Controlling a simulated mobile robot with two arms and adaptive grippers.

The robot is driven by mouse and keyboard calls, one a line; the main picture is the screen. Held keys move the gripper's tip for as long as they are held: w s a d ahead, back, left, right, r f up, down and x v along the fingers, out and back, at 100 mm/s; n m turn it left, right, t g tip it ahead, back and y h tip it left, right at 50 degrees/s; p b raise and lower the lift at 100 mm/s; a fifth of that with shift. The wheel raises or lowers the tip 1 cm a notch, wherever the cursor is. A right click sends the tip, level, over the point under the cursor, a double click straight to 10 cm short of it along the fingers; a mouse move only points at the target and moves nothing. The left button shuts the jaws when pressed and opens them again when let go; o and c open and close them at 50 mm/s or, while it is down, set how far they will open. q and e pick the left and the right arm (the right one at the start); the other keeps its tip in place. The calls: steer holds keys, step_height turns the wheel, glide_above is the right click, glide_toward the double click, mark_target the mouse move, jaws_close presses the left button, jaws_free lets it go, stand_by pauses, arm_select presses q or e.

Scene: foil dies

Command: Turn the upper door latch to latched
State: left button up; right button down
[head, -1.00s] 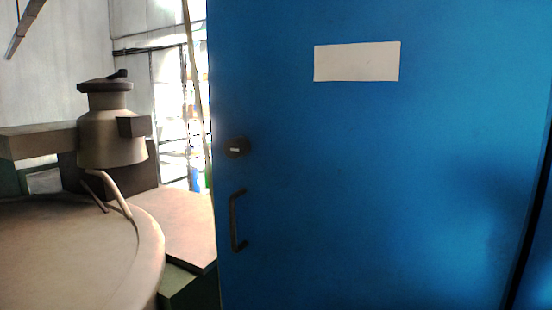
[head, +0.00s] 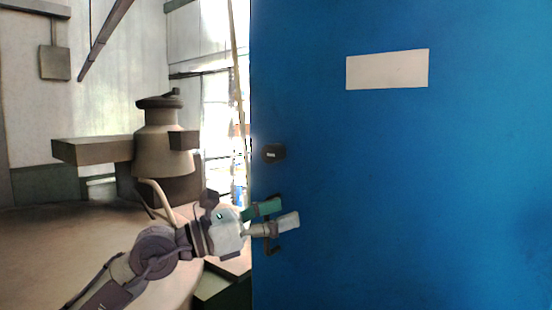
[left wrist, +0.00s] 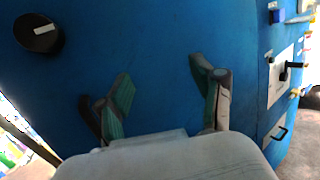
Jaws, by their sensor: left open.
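The latch (head: 274,154) is a round black knob with a small white mark, set near the left edge of the blue door (head: 400,200). The mark lies about level in the head view. The latch also shows at the upper left of the left wrist view (left wrist: 38,32), its mark slightly tilted there. My left gripper (head: 288,212) is open and empty, below and a little right of the latch, apart from it. Its two fingers (left wrist: 160,72) point toward the blue door face in the left wrist view. My right gripper is not in view.
A blank white label (head: 388,69) is higher on the door. A beige machine (head: 162,145) stands left. More black handles (left wrist: 278,133) show at the right of the left wrist view.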

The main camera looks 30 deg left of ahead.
arm_select(q)
steer(key=s+a+r+m+t+y, duration=0.2)
steer(key=s+a+r+y, duration=0.2)
steer(key=a+r+y, duration=0.5)
steer(key=y+p, duration=0.1)
steer(key=p, duration=0.5)
glide_toward(268, 155)
steer(key=w+r, duration=0.1)
steer(key=w, duration=0.2)
steer(key=w+p, duration=0.1)
steer(key=w, duration=0.1)
steer(key=w+p, duration=0.1)
steer(key=w, duration=0.1)
steer(key=w+d+p, duration=0.1)
steer(key=w, duration=0.1)
steer(key=shift+w+f+p, duration=0.15)
steer(key=shift+w+p, duration=0.2)
steer(key=shift+p, duration=0.05)
steer(key=shift+w+f, duration=0.1)
steer(key=shift+w, duration=0.4)
